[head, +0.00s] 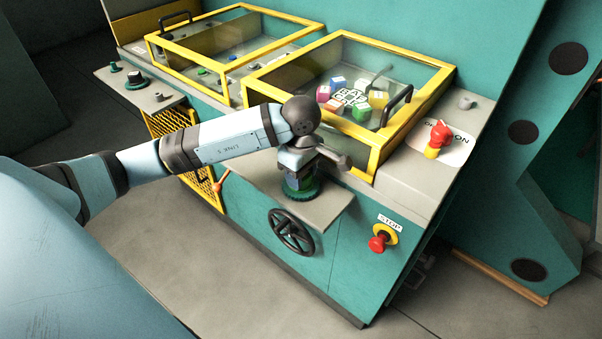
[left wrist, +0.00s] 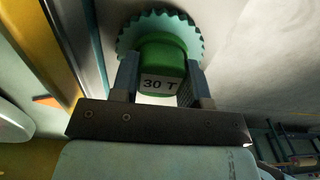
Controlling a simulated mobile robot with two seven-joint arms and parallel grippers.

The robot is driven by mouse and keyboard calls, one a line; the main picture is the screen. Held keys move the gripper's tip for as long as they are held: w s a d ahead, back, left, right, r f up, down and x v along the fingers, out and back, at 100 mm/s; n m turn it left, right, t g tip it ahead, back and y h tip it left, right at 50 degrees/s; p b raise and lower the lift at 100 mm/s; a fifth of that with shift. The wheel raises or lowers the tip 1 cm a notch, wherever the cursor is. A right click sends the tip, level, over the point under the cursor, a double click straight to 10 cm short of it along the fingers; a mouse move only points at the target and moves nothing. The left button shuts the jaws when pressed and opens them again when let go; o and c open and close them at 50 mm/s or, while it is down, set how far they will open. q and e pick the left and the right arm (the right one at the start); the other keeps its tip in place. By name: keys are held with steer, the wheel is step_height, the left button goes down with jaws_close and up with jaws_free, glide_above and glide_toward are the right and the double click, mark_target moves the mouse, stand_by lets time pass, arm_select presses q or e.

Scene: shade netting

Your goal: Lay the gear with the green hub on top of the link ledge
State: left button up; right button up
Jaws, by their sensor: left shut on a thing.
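The gear with the green hub (left wrist: 163,58) shows in the left wrist view between my two fingers. Its hub carries the mark "30 T", and its teal toothed rim lies beyond the hub. In the head view the gear (head: 301,193) is below my left gripper (head: 300,178), with its toothed rim lowest. My left gripper is shut on the hub. The grey ledge (head: 322,211) juts from the front of the teal machine, directly under or behind the gear. I cannot tell whether the gear touches it. My right gripper is not in view.
A yellow-framed glass cover (head: 345,100) with coloured blocks inside stands just behind the ledge. A black handwheel (head: 291,232) is below it, and a red stop button (head: 379,241) is to the lower right. An orange-knobbed lever (head: 217,186) is left of the ledge.

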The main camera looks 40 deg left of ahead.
arm_select(q)
steer(key=shift+f, duration=0.2)
steer(key=o, duration=1)
steer(key=shift+r, duration=0.1)
steer(key=shift+o, duration=0.9)
steer(key=shift+r, duration=0.1)
steer(key=shift+r, duration=0.25)
step_height(320, 180, up, 12)
steer(key=shift+f, duration=0.2)
